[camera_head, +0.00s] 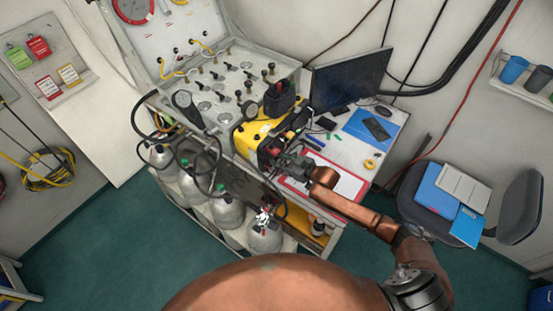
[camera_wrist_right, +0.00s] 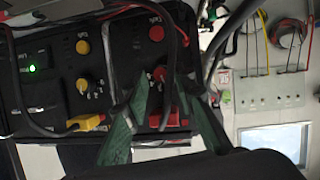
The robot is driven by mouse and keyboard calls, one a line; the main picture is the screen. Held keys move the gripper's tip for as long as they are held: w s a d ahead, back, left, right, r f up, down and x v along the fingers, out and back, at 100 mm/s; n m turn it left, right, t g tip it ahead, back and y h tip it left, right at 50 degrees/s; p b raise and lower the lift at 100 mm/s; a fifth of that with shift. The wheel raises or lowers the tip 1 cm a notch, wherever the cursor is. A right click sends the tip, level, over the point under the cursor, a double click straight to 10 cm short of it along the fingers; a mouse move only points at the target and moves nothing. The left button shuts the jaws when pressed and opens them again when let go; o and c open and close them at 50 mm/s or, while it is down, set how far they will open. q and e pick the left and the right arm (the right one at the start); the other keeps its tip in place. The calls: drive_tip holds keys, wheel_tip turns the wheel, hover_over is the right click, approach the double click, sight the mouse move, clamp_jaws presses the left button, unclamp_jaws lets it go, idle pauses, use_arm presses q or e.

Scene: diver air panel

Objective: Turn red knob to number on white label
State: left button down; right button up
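The black panel (camera_wrist_right: 118,60) of the yellow case (camera_head: 248,136) fills the left of the wrist view. A red knob (camera_wrist_right: 159,73) on it shows between the tips of my right gripper (camera_wrist_right: 163,88), whose dark green fingers are spread apart. Whether they touch the knob I cannot tell. White marks beside the knob are too small to read, and I cannot make out a white label with a number. Another red knob (camera_wrist_right: 156,33) sits above. In the head view my right gripper (camera_head: 284,160) is at the case's front. My left gripper is out of view.
Yellow knobs (camera_wrist_right: 83,47), a yellow connector (camera_wrist_right: 86,122) and dark cables lie on the panel. In the head view, a red clipboard (camera_head: 345,187) lies under my right arm, a monitor (camera_head: 350,78) stands behind, and grey cylinders (camera_head: 228,212) stand below the bench.

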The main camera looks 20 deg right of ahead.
drive_tip(key=v, duration=1.1)
drive_tip(key=shift+f, duration=0.15)
